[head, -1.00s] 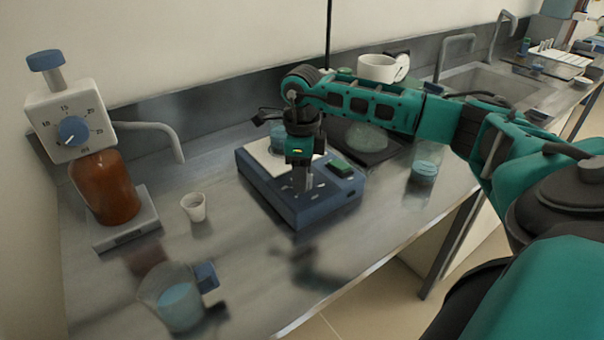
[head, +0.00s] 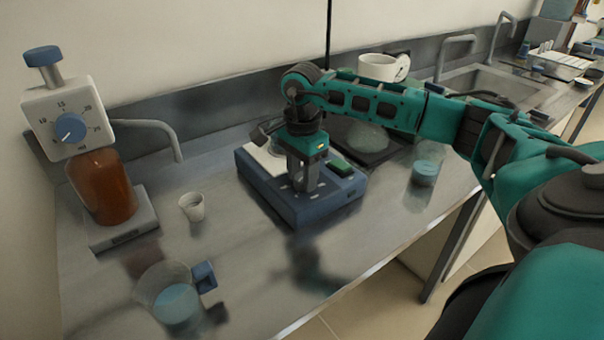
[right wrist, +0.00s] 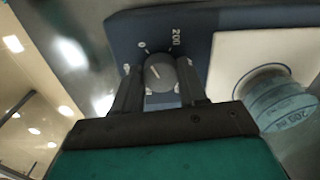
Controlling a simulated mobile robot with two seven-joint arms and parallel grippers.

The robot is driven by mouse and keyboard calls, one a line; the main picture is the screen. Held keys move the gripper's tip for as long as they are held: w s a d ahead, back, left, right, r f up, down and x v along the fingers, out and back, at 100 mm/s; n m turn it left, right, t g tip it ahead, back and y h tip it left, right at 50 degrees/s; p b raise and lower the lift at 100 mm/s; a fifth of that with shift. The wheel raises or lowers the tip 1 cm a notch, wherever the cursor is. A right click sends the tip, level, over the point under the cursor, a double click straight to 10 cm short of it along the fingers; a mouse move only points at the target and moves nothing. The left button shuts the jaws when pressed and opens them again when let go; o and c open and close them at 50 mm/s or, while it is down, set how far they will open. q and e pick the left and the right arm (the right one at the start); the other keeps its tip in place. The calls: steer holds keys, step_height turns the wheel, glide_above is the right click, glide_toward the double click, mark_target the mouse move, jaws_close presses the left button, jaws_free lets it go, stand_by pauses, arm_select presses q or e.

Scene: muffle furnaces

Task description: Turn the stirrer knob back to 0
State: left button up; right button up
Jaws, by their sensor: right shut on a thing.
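The blue stirrer (head: 275,198) stands on the metal bench, with a white top plate (right wrist: 229,55) and a beaker of blue liquid (right wrist: 278,100) on it. Its small grey knob (right wrist: 160,73) is on the panel, with a "0" and a "200" printed beyond it in the right wrist view. My right gripper (head: 304,188) points down at the stirrer's front in the head view. Its two fingers (right wrist: 159,88) are shut on the knob, one on each side. A pale mark shows on the knob, but its exact direction is hard to tell. My left gripper is not in view.
A green piece (head: 341,167) is on the stirrer's right side. A brown bottle (head: 101,187) under a dial stands far left.

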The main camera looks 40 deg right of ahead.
mark_target(302, 177)
steer(key=shift+n, duration=0.5)
steer(key=o, duration=1.1)
steer(key=shift+c, duration=0.2)
step_height(302, 177, up, 13)
stand_by(0.5)
